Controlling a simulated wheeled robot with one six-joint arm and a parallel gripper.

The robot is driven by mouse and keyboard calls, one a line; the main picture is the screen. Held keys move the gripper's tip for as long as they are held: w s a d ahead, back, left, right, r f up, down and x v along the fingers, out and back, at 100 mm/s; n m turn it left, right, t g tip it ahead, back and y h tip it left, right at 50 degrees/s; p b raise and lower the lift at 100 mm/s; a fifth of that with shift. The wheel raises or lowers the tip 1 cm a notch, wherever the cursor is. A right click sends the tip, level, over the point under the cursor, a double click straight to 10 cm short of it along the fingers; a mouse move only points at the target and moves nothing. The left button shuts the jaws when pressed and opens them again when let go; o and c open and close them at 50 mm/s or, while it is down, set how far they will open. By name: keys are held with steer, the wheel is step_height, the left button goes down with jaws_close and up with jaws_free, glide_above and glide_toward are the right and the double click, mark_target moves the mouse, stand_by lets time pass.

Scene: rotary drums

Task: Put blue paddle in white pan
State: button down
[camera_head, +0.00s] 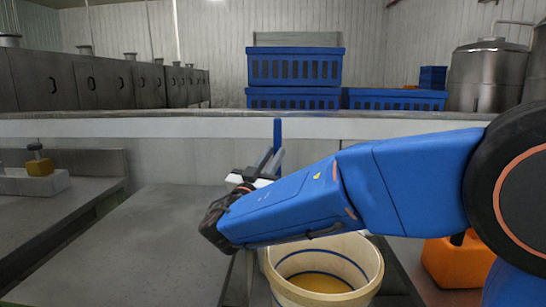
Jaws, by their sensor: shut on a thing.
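My gripper (268,163) is at the end of my blue arm, in the middle of the view. It is shut on the blue paddle (277,134), whose narrow blue part stands up above the fingers. The rest of the paddle is hidden behind my wrist and arm. A low white pan (40,186) sits on the left counter, well to the left of my gripper. A brownish-yellow thing with a dark top (39,160) stands in or behind it; I cannot tell which.
A cream bucket (376,272) with blue stripes and yellowish contents stands below my arm. An orange container (440,262) is at the right. Blue crates (294,67) and steel tanks (486,75) stand behind a long ledge (150,125). The grey counter (150,235) at front left is clear.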

steer(key=shift+f, duration=0.55)
steer(key=c, duration=1.6)
jaws_free()
steer(key=shift+r, duration=0.1)
steer(key=shift+s+a+r, duration=0.1)
steer(key=shift+s+r, duration=0.2)
steer(key=shift+r, duration=0.1)
steer(key=v, duration=0.7)
